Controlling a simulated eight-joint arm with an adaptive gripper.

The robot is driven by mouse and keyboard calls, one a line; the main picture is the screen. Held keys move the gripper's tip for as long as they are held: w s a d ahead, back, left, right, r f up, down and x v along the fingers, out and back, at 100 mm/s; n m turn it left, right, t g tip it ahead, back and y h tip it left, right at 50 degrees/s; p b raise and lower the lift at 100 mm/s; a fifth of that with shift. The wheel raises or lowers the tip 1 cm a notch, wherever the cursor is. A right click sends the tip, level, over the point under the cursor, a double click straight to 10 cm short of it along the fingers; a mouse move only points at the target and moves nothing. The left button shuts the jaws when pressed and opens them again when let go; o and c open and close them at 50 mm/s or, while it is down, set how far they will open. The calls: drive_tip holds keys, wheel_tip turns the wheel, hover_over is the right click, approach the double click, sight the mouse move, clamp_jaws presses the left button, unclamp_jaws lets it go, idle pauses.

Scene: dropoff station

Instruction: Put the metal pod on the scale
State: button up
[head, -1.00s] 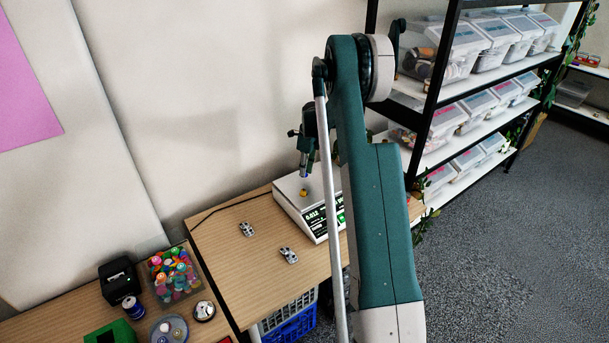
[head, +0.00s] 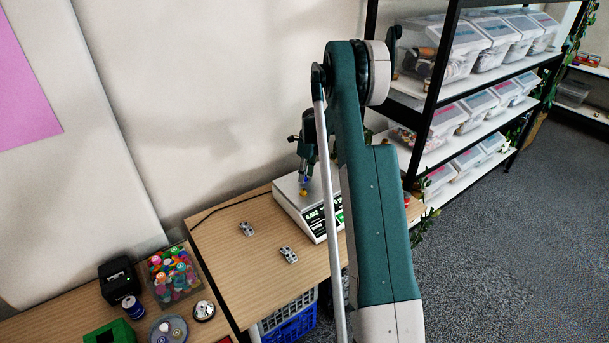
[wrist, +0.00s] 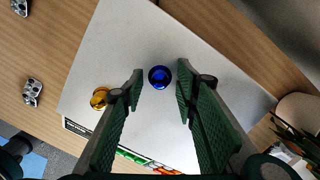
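The scale (head: 287,188) stands at the back of the wooden table; its white plate (wrist: 110,58) fills much of the wrist view. A shiny blue metal pod (wrist: 160,77) is over the plate, between my gripper's fingers (wrist: 160,84). The fingers are open, with a gap showing on each side of the pod. It looks to rest on the plate. A gold pod (wrist: 99,98) sits on the plate left of the left finger, partly hidden by it. A dark round thing (wrist: 208,80) shows beside the right finger. In the head view my gripper (head: 305,180) is low over the scale.
Two small silver objects (head: 246,229) (head: 288,255) lie on the table left of and in front of the scale. A box of colourful items (head: 172,272), a black device (head: 119,280) and a can (head: 133,307) stand on the lower left surface. Shelves with bins (head: 465,115) rise at right.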

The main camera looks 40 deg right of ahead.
sight(307, 180)
drive_tip(key=shift+r, duration=0.15)
wheel_tip(307, 180, up, 12)
drive_tip(key=s, duration=0.1)
drive_tip(key=shift+d+p, duration=0.3)
drive_tip(key=shift+d, duration=0.1)
idle(0.3)
drive_tip(key=shift+s, duration=0.1)
idle(0.5)
drive_tip(key=s+a+r+n+t, duration=0.1)
drive_tip(key=s+a+r+n, duration=0.45)
drive_tip(key=a+r, duration=0.3)
drive_tip(key=s+a+r+n+t+h, duration=0.1)
drive_tip(key=s+a+r+n, duration=0.3)
drive_tip(key=s+a+r, duration=0.45)
drive_tip(key=s+a+r+n+t, duration=0.1)
drive_tip(key=s+a+r+n, duration=0.25)
drive_tip(key=a+r, duration=0.45)
drive_tip(key=s+a+n+t, duration=0.1)
drive_tip(key=s+a+n, duration=0.8)
drive_tip(key=s+a, duration=0.5)
drive_tip(key=s+a+f+n+t, duration=0.1)
drive_tip(key=s+a+f+n, duration=0.1)
drive_tip(key=s, duration=0.5)
drive_tip(key=s+a+f+n+t, duration=0.1)
drive_tip(key=s+a+f+n, duration=0.2)
drive_tip(key=s+n, duration=0.2)
drive_tip(key=shift+s+a+n, duration=0.2)
drive_tip(key=shift+s+n, duration=0.1)
drive_tip(key=shift+s, duration=0.8)
